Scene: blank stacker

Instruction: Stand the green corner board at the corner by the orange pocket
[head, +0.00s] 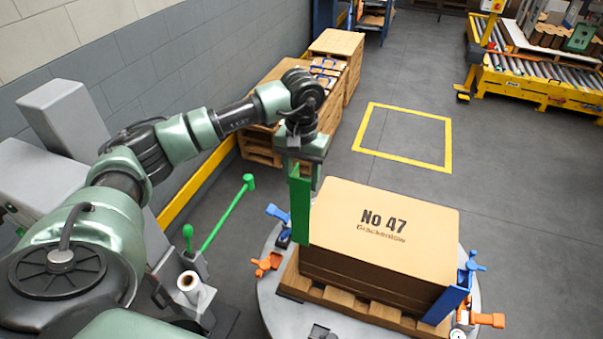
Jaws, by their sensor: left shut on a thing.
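The green corner board (300,212) is upright in my left gripper (302,163), which is shut on its upper part. The board stands at the left side of the cardboard stack (385,222), near its back left part; I cannot tell whether it touches the stack or hangs above the pallet. An orange pocket (267,263) sits at the left edge of the round table, below and left of the board. Another orange piece (488,320) is at the front right. My right gripper is not in view.
The stack, marked No 47, lies on a wooden pallet (372,308) on a round grey table (268,300). Blue pieces (275,212) sit at the left and right (470,268). A blue corner board (446,304) is at the front right corner.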

